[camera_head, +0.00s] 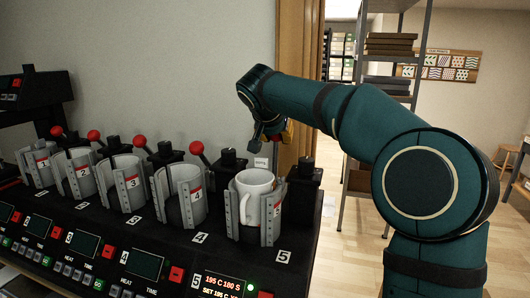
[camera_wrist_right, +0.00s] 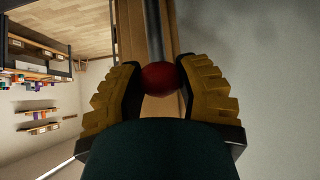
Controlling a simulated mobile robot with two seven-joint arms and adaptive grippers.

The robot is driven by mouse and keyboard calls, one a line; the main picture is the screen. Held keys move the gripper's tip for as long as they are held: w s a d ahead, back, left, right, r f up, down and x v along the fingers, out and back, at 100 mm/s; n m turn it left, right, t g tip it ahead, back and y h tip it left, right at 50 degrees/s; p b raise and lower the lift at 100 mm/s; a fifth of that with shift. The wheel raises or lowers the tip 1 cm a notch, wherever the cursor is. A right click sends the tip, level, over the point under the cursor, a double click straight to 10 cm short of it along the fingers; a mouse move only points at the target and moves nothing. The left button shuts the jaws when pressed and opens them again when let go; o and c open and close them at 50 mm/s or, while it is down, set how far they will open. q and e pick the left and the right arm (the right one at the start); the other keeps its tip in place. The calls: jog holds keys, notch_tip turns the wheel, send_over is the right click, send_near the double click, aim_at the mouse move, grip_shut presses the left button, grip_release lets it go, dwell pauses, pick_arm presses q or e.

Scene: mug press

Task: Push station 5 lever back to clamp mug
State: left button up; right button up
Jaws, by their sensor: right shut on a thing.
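At station 5, a white mug (camera_head: 254,190) stands upright in the grey open-fronted clamp (camera_head: 271,222) at the right end of the press row. My right gripper (camera_head: 274,136) reaches in from the right, above and behind that clamp. In the right wrist view its yellow ribbed fingers (camera_wrist_right: 160,80) are shut on the red ball knob (camera_wrist_right: 158,77) of the station 5 lever. The grey lever shaft (camera_wrist_right: 154,30) runs away from the knob. In the head view my gripper hides most of this lever. My left gripper is out of view.
Stations 1 to 4 stand to the left with empty clamps; their red-knobbed levers, such as station 4's (camera_head: 197,149), stick up. A wall (camera_head: 170,70) is close behind the black press. A metal shelf (camera_head: 385,90) stands back right beyond the doorway.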

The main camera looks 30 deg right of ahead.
jog(key=o, duration=0.9)
jog(key=shift+d, duration=0.1)
jog(key=shift+c, duration=0.2)
jog(key=shift+s+a+r+p, duration=0.2)
jog(key=shift+r+p, duration=0.55)
jog(key=shift+r, duration=0.35)
jog(key=shift+s+a+r+p, duration=0.1)
jog(key=shift+a+r+p, duration=0.1)
jog(key=shift+r+p, duration=0.7)
jog(key=shift+s+a+r+p, duration=0.2)
jog(key=shift+r+p, duration=0.35)
jog(key=shift+r, duration=0.7)
jog(key=p+v, duration=0.1)
jog(key=v, duration=0.5)
